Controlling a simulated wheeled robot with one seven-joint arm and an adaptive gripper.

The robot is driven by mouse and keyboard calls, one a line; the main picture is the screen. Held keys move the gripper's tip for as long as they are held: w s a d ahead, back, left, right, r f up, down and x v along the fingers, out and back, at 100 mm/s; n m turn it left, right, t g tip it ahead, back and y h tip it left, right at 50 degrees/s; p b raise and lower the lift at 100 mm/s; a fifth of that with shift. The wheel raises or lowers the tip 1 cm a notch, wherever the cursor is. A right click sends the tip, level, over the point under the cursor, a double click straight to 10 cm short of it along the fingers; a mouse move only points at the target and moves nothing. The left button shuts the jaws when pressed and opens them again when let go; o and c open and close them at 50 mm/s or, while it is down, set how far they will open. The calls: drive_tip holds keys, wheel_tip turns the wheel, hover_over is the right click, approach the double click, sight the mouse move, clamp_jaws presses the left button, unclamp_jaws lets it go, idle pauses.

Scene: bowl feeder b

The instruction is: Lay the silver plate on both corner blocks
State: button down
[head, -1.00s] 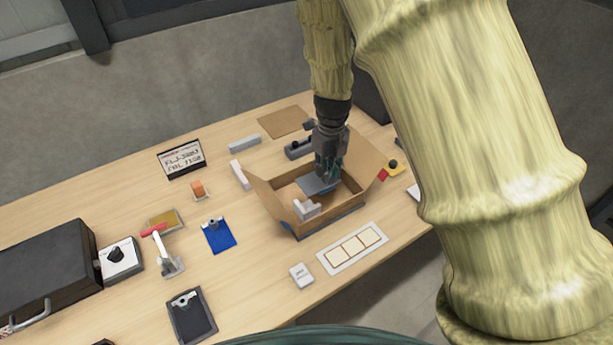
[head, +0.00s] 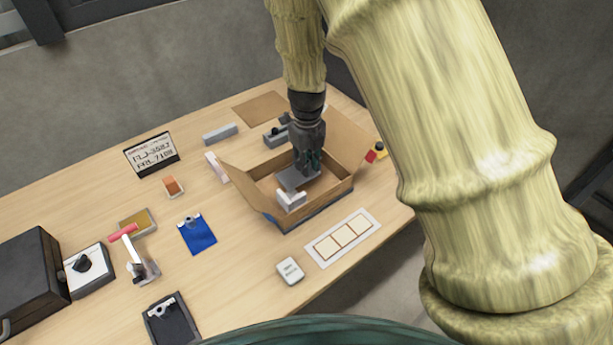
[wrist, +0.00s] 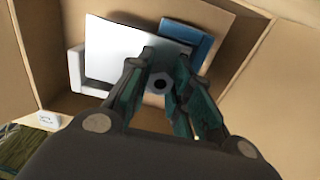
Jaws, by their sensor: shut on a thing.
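The silver plate (head: 297,178) is in the open cardboard box, under my gripper. It also shows as a pale sheet in the wrist view (wrist: 115,48). My gripper (head: 311,166) reaches down into the box and is shut on the plate; its fingers (wrist: 173,58) hide the exact grip. A white corner block (head: 291,199) stands at the box's near left corner; in the wrist view it (wrist: 75,70) lies along the plate's left edge. I cannot tell whether the plate touches it. A blue piece (wrist: 187,38) shows beside the plate's other end. I cannot identify a second corner block.
The cardboard box (head: 318,205) has its flaps spread outward, with walls close around my gripper. A white panel with square fields (head: 342,238), a white block (head: 290,271) and a blue clipboard (head: 198,235) lie nearby. A grey bar (head: 220,134) lies behind.

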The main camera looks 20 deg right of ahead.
drive_tip(key=shift+s+b, duration=0.4)
drive_tip(key=shift+s, duration=0.15)
drive_tip(key=shift+s+f+b, duration=0.15)
drive_tip(key=shift+f+b, duration=0.25)
drive_tip(key=shift+b, duration=0.05)
drive_tip(key=f+b, duration=0.1)
drive_tip(key=w+f+b, duration=0.1)
drive_tip(key=shift+f, duration=0.35)
drive_tip(key=shift+s+r, duration=0.3)
drive_tip(key=shift+w+f, duration=0.1)
drive_tip(key=shift+f, duration=0.05)
drive_tip(key=shift+f, duration=0.1)
drive_tip(key=c, duration=1.6)
unclamp_jaws()
drive_tip(key=shift+o, duration=0.2)
